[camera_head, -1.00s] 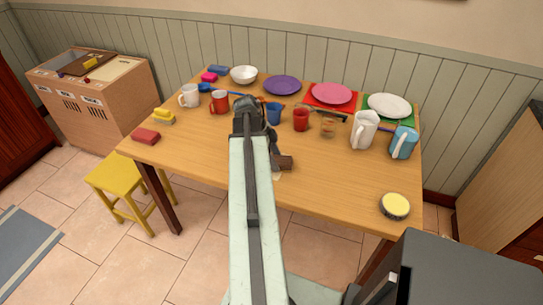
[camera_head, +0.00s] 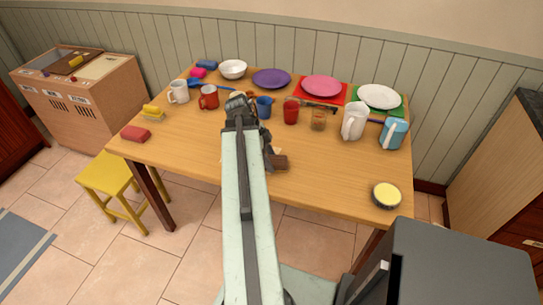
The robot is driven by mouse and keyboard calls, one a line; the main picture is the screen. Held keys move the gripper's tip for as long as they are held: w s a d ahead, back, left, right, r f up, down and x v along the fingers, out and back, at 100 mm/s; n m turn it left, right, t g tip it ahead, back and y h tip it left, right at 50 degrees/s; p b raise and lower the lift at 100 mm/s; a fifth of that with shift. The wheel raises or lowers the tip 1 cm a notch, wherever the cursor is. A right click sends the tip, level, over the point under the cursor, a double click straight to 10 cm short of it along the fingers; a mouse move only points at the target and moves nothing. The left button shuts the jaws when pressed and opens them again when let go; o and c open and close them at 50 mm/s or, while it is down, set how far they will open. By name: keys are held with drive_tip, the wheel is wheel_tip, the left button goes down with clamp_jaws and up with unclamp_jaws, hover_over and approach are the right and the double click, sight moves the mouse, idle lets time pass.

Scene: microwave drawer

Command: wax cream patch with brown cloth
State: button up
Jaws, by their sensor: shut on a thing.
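The brown cloth (camera_head: 280,162) is a small dark brown block-like piece low over the front middle of the table, just right of my arm. My gripper (camera_head: 269,160) is shut on it; the fingers are mostly hidden behind my arm. A bit of the cream patch (camera_head: 277,150) shows on the tabletop just beyond the cloth. The rest of the patch is covered by the cloth or my arm. I cannot tell how firmly the cloth touches the wood. A round tin with pale yellow contents (camera_head: 387,195) sits at the table's right front corner.
The wooden table (camera_head: 325,185) is clear in its front right part. Plates line the back. A red block (camera_head: 136,133) and yellow sponge (camera_head: 153,112) lie left.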

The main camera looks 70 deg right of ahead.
drive_tip(key=shift+w+a+f, duration=0.1)
drive_tip(key=shift+w+a, duration=0.1)
drive_tip(key=shift+w, duration=2.95)
drive_tip(key=shift+w+a+r, duration=0.1)
drive_tip(key=shift+w+a, duration=0.05)
drive_tip(key=shift+w, duration=2.95)
drive_tip(key=shift+w+a+f, duration=0.1)
drive_tip(key=shift+w+a, duration=0.1)
drive_tip(key=shift+w, duration=2.95)
wheel_tip(320, 180, up, 6)
drive_tip(key=p, duration=0.6)
wheel_tip(320, 180, up, 3)
drive_tip(key=p, duration=0.3)
drive_tip(key=shift+s, duration=0.1)
